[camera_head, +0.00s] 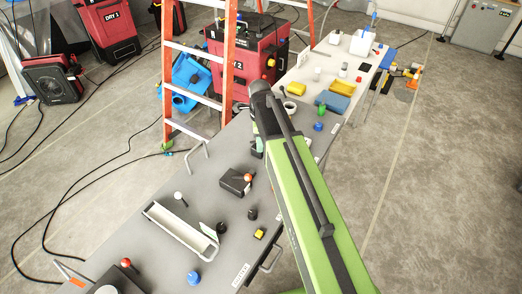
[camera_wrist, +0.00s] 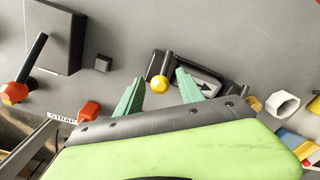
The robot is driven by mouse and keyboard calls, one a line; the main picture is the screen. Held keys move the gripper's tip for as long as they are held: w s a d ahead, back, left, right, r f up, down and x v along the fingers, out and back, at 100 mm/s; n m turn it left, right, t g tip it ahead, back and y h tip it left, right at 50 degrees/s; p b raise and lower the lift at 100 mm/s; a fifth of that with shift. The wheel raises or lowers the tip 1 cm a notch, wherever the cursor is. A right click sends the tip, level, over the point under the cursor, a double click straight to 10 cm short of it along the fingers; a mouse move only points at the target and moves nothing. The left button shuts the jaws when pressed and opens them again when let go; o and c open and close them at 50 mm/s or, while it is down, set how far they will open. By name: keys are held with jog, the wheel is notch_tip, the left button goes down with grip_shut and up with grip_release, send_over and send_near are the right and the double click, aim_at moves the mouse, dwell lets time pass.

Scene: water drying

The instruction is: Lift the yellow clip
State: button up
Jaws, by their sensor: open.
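In the wrist view a black lever with a yellow rounded end (camera_wrist: 158,84) stands on a dark mount with a white arrow plate (camera_wrist: 205,86); it is the yellow part nearest my gripper, but I cannot tell for sure that it is the yellow clip. My gripper (camera_wrist: 160,74) is open, its two green fingers on either side of this lever in the picture. Nothing is seen gripped, and contact cannot be told. In the head view my arm hides most of the gripper and the spot under it.
On the grey panel are a black box and lever with a red-yellow end (camera_wrist: 14,93), a red knob (camera_wrist: 89,111) and a white hex ring (camera_wrist: 282,105). An orange ladder (camera_head: 228,60) stands behind.

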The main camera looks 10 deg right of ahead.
jog(key=shift+f, duration=0.2)
grip_shut()
jog(key=shift+d, duration=0.15)
jog(key=shift+w+a+r+g+h, duration=0.2)
jog(key=shift+w+a+g+h, duration=0.05)
jog(key=shift+g+h, duration=0.25)
jog(key=shift+w+a+r+g+h, duration=0.15)
jog(key=shift+w+a+g+h, duration=0.1)
jog(key=shift+g+h, duration=0.2)
jog(key=shift+w+a+r+g+h+b, duration=0.1)
jog(key=shift+a+r+g+h+b, duration=0.1)
jog(key=shift+g+h, duration=0.25)
jog(key=shift+w+a+r+g+h+b, duration=0.1)
jog(key=shift+a+g+h+b, duration=0.05)
jog(key=shift+g+h, duration=0.25)
jog(key=shift+a+r+g+h+b, duration=0.1)
jog(key=shift+a+g+h+b, duration=0.05)
jog(key=shift+g+h+b, duration=0.2)
jog(key=shift+r, duration=0.1)
jog(key=shift+w, duration=0.1)
